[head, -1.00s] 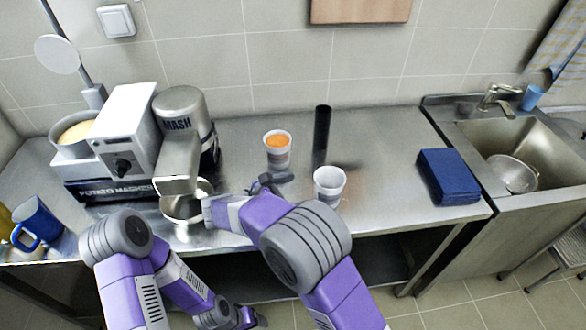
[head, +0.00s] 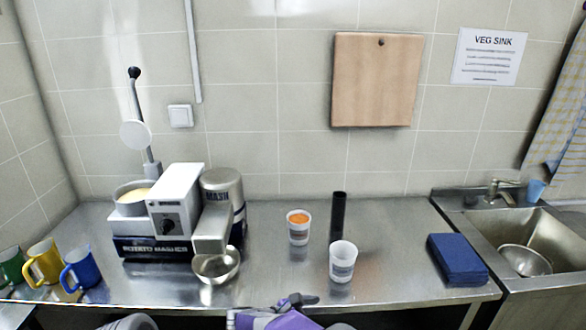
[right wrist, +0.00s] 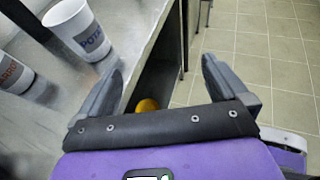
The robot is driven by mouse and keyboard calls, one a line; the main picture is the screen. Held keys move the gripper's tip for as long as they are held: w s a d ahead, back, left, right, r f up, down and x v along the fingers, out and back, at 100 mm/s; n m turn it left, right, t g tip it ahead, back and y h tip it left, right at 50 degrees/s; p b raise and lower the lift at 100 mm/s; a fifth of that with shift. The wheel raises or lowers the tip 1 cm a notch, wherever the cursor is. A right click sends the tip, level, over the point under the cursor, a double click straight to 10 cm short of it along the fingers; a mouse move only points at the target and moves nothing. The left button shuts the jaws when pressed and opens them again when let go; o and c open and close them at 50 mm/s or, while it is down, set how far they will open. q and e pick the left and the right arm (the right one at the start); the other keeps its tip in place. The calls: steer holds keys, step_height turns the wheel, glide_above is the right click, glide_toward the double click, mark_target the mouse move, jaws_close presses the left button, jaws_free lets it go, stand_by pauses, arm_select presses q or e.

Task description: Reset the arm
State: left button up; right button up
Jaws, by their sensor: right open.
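My right gripper (head: 296,300) shows at the bottom edge of the head view, near the front edge of the steel counter. In the right wrist view its fingers (right wrist: 163,78) are spread apart with nothing between them. They are over the counter's front edge, with the floor beyond. Only a grey link of my left arm shows at the bottom of the head view; the left gripper is out of the picture.
A white cup (head: 342,262) stands nearest the right gripper. A cup with orange contents (head: 298,228) and a black cylinder (head: 338,215) stand behind it. The potato masher machine (head: 172,215), a metal bowl (head: 217,266) and mugs (head: 82,270) are left; a blue stack (head: 457,259) is right.

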steer(key=s+d+f+m+g+y, duration=0.2)
steer(key=s+f+g+y, duration=0.15)
steer(key=f, duration=0.75)
steer(key=s+d+f+m+g+y, duration=0.3)
steer(key=s+f+y, duration=0.15)
steer(key=f, duration=0.55)
steer(key=s+a+f+m+y, duration=0.1)
steer(key=s+f+m+y, duration=0.3)
steer(key=m, duration=0.6)
steer(key=s+f+m+t+y, duration=0.1)
steer(key=s+f+m+y, duration=0.3)
steer(key=s+m, duration=0.5)
steer(key=shift+s+a+f+m, duration=0.3)
steer(key=shift+a+f+m, duration=0.1)
steer(key=shift+f+m, duration=0.35)
steer(key=shift+r+t, duration=0.1)
steer(key=shift+t, duration=0.15)
